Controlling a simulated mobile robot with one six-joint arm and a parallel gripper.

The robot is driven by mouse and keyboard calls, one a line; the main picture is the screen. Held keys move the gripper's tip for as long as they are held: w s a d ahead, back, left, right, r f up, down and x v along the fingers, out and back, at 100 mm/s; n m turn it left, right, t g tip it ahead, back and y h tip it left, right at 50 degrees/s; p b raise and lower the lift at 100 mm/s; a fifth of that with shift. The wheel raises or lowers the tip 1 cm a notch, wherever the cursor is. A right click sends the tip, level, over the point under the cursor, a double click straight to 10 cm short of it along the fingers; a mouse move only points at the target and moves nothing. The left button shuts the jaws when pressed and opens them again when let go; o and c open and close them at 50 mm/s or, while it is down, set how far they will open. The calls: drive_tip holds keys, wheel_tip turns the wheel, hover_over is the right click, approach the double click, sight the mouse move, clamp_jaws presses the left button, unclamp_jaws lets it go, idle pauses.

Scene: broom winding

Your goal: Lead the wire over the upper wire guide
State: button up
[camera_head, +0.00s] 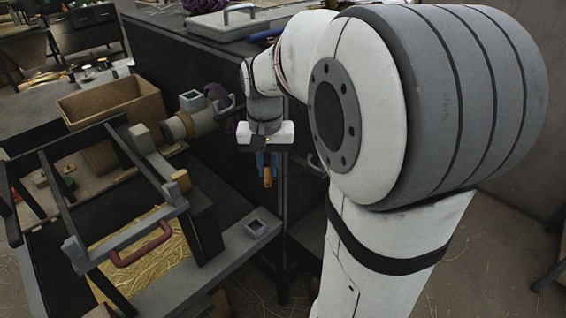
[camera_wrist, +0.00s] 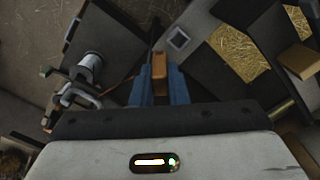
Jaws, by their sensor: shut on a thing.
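My gripper (camera_head: 267,172) hangs in front of the dark cabinet, pointing down, with blue fingers. In the wrist view, my gripper (camera_wrist: 161,80) is shut on a small orange-brown block (camera_wrist: 161,66), which also shows in the head view (camera_head: 267,181). A thin copper-coloured wire (camera_wrist: 122,80) runs left from near the block towards a grey spool-like part (camera_wrist: 91,62). A grey hooked bracket (camera_wrist: 75,97) is beside that part. I cannot tell which part is the upper wire guide. In the head view the wire is too thin to make out.
A machine with a dark frame (camera_head: 55,185) and a dark red handle (camera_head: 141,245) stands left of my gripper, over straw (camera_head: 150,250). A grey square socket (camera_head: 256,227) sits on its near ledge. An open wooden box (camera_head: 110,100) is behind. The dark cabinet (camera_head: 180,60) is close behind my gripper.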

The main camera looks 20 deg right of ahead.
drive_tip(key=w+a+r+p, duration=0.1)
drive_tip(key=a+r+p, duration=0.1)
drive_tip(key=r+p, duration=0.85)
drive_tip(key=w+a+r+p, duration=0.2)
drive_tip(key=r+p, duration=0.5)
drive_tip(key=r, duration=0.7)
drive_tip(key=w+a+p, duration=0.6)
drive_tip(key=w+p, duration=0.1)
drive_tip(key=w, duration=0.5)
wheel_tip(320, 180, down, 7)
drive_tip(key=b, duration=0.5)
drive_tip(key=shift+s, duration=0.25)
